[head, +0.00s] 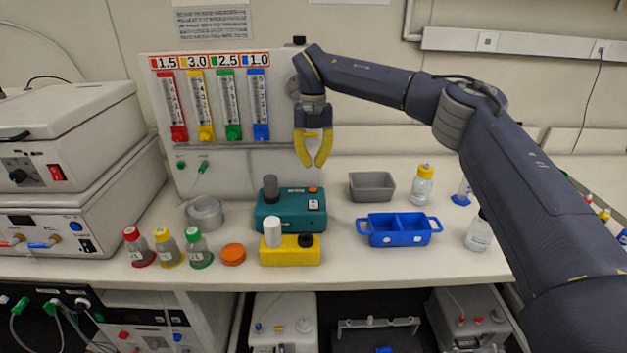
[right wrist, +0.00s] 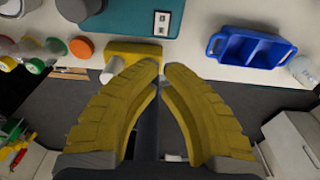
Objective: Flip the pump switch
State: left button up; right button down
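A teal box (head: 275,222) stands on the bench with a grey cylinder and an orange button on top. A small black-and-white rocker switch (head: 313,204) sits on its right front; its position is too small to read. It also shows in the right wrist view (right wrist: 162,22). I cannot tell for sure which device is the pump. My right gripper (head: 315,165) hangs above and behind the teal box, pointing down, fingertips almost together and empty. Its fingers also show in the right wrist view (right wrist: 162,66). My left gripper is not in view.
A yellow block (head: 290,256) with a white cylinder stands in front of the teal box. A blue two-part tray (head: 398,241) and grey bin (head: 371,186) are to the right. Several capped bottles and an orange lid (head: 233,254) are left. A flowmeter panel (head: 215,140) stands behind.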

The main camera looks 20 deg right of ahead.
aim_at(314, 212)
jog(key=f, duration=0.4)
jog(key=s+f, duration=0.1)
jog(key=f, duration=0.8)
jog(key=shift+s+a, duration=0.2)
jog(key=shift+s, duration=0.05)
